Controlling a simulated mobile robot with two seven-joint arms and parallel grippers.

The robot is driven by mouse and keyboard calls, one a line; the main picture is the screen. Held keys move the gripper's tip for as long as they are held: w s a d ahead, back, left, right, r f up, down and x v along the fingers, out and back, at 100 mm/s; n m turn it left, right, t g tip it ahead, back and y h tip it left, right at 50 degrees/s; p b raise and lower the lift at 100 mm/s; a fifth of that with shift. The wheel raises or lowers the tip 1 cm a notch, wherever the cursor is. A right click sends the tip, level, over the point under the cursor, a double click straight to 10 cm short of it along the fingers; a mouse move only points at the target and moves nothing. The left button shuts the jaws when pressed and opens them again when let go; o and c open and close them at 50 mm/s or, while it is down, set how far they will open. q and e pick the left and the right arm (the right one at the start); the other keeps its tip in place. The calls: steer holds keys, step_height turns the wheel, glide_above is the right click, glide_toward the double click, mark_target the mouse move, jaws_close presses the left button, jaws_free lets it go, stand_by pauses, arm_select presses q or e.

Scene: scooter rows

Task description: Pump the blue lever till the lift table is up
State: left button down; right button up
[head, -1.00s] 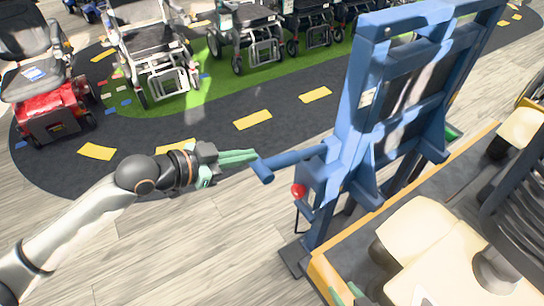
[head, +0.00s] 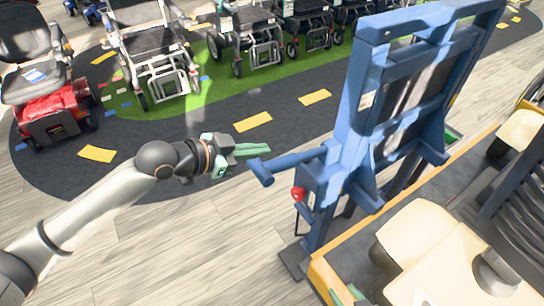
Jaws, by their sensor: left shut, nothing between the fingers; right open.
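The blue lever (head: 296,160) is a bar with a crosspiece at its free end, reaching left from the blue upright frame (head: 352,110). My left gripper (head: 268,149) is shut and empty; its green fingers are just above the lever's free end in the picture. I cannot tell whether they touch. The lift table's yellow-edged platform (head: 318,272) is at the right, beside the frame, partly covered by a beige-seated scooter. My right gripper (head: 345,294) shows only as green fingertips at the bottom edge, open; the rest is out of view.
A red knob (head: 298,193) sits below the lever on the frame. A red scooter (head: 52,118) and several wheelchairs (head: 246,38) stand in a row at the back. The wooden floor (head: 190,255) in front is clear.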

mark_target(272, 164)
arm_select(q)
steer(key=x, duration=0.5)
steer(key=shift+w+d, duration=0.1)
steer(key=shift+d, duration=0.1)
arm_select(e)
steer(key=shift+r, duration=0.2)
arm_select(q)
steer(key=f, duration=0.3)
steer(key=shift+w+a+f, duration=0.15)
steer(key=shift+w+a, duration=0.05)
steer(key=shift+a, duration=0.15)
steer(key=shift+a+f, duration=0.1)
steer(key=shift+f, duration=0.3)
